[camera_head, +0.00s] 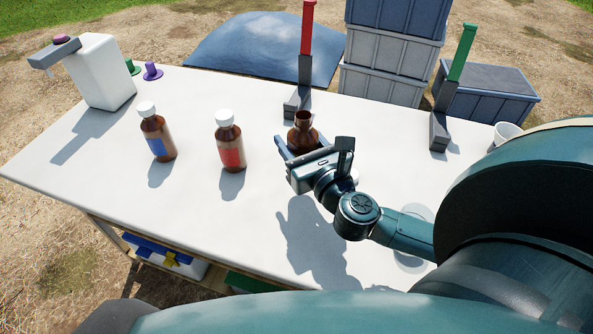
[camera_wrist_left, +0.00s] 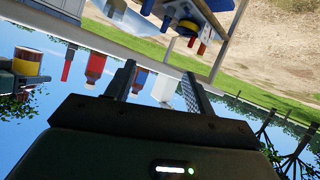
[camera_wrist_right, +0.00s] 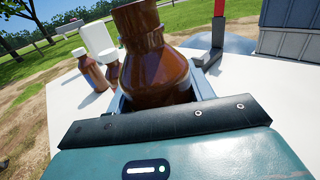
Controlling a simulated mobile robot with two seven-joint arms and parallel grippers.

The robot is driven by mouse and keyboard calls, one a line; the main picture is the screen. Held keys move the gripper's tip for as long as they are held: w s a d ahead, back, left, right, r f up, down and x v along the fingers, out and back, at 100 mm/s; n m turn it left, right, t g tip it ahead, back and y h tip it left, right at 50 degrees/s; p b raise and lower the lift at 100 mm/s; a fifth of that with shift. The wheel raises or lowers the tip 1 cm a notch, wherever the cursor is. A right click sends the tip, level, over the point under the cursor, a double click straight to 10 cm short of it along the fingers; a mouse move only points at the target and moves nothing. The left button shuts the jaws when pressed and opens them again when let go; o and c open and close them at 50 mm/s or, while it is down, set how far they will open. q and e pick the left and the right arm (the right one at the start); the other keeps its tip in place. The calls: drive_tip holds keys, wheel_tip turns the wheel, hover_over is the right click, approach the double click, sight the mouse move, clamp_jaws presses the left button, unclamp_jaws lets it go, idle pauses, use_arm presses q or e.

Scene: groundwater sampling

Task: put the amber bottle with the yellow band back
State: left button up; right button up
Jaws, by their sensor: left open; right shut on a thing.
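My right gripper (camera_head: 312,158) is shut on an open, uncapped amber bottle (camera_head: 303,136) and holds it roughly upright above the white table. Its brown shoulder and neck fill the middle of the right wrist view (camera_wrist_right: 155,62); its lower part is hidden there by the gripper. In the left wrist view, which is upside down, a yellow band (camera_wrist_left: 26,53) shows on this bottle at the far left. My left gripper (camera_wrist_left: 159,73) is open and empty, away from the bottles; it is not in the head view.
Capped amber bottles with a blue band (camera_head: 157,146) and a red band (camera_head: 231,158) stand left on the table (camera_head: 110,150). A red-handled stand (camera_head: 305,70) and a green-handled one (camera_head: 447,100) are behind. A white cup (camera_head: 507,132) stands right. The left-front tabletop is clear.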

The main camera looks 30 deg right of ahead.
wheel_tip(320, 180, down, 2)
drive_tip(key=shift+f, duration=0.2)
wheel_tip(320, 180, down, 4)
drive_tip(key=shift+r+b, duration=0.1)
drive_tip(key=shift+b, duration=1)
drive_tip(key=shift+r, duration=0.1)
drive_tip(key=o, duration=1.2)
drive_tip(key=shift+f, duration=0.2)
use_arm(q)
drive_tip(key=shift+s+a+r+t, duration=0.45)
drive_tip(key=shift+a+t, duration=0.15)
drive_tip(key=shift+a, duration=0.1)
use_arm(e)
drive_tip(key=shift+r, duration=0.1)
